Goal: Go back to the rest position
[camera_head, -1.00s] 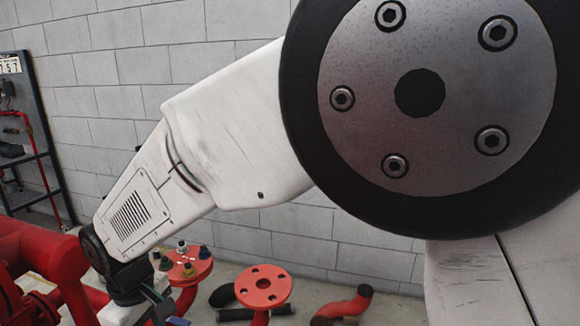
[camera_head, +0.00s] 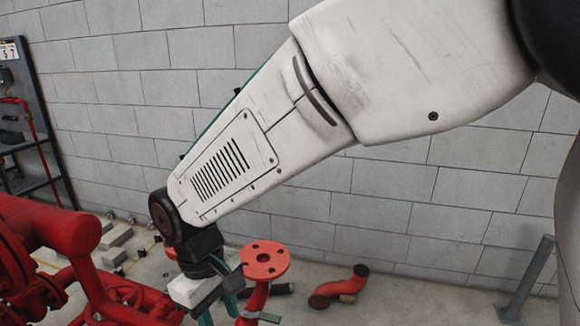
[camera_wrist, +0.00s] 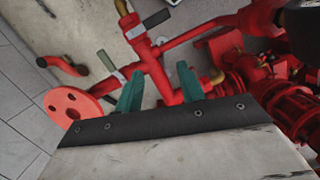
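My white arm slopes down from the upper right to the lower left in the head view. Its end, my gripper (camera_head: 222,300), hangs low near the red flanged pipe (camera_head: 266,262). In the wrist view the two green fingers of my gripper (camera_wrist: 158,80) stand apart with nothing held between them. The red flange (camera_wrist: 72,106) is at the left of the wrist view, beside the gripper base. A red pipe with a brass fitting (camera_wrist: 137,32) passes behind the fingers.
Red pump piping (camera_head: 45,230) fills the lower left. A loose red elbow (camera_head: 345,285) lies on the floor at right of the flange. A grey post (camera_head: 527,280) stands farther right. A dark rack (camera_head: 35,130) stands by the block wall at left. Floor between elbow and post is clear.

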